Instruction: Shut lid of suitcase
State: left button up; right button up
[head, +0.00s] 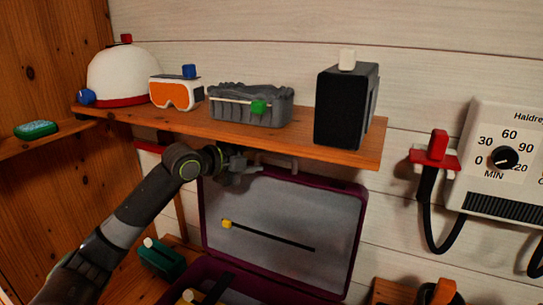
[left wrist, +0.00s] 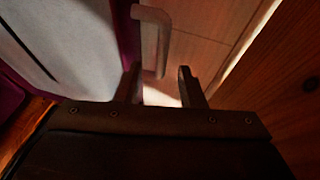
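The suitcase stands open, its maroon-rimmed lid (head: 282,235) upright against the wall under the shelf. Its grey lining carries a black strap with a yellow tab. Part of the maroon base (head: 190,275) shows at the bottom edge. My left gripper (head: 245,166) is at the lid's upper left edge, just below the shelf. In the left wrist view its two fingers (left wrist: 160,88) are apart, with a pale bent handle (left wrist: 152,22) beside the lid's maroon edge, reaching down between or just beyond the fingertips. I cannot tell whether they touch it. My right gripper is not in view.
A wooden shelf (head: 225,129) is close above my left gripper and the lid. It holds a white dome cap, orange goggles, a grey basket and a black box (head: 340,108). A hairdryer unit (head: 505,150) hangs at right. A green object (head: 162,257) lies left of the suitcase.

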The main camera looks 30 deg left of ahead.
aim_at(273, 157)
pick_arm(q)
jog(key=shift+x, duration=2.9)
jog(key=shift+r, duration=0.1)
jog(key=shift+c, duration=0.2)
grip_shut()
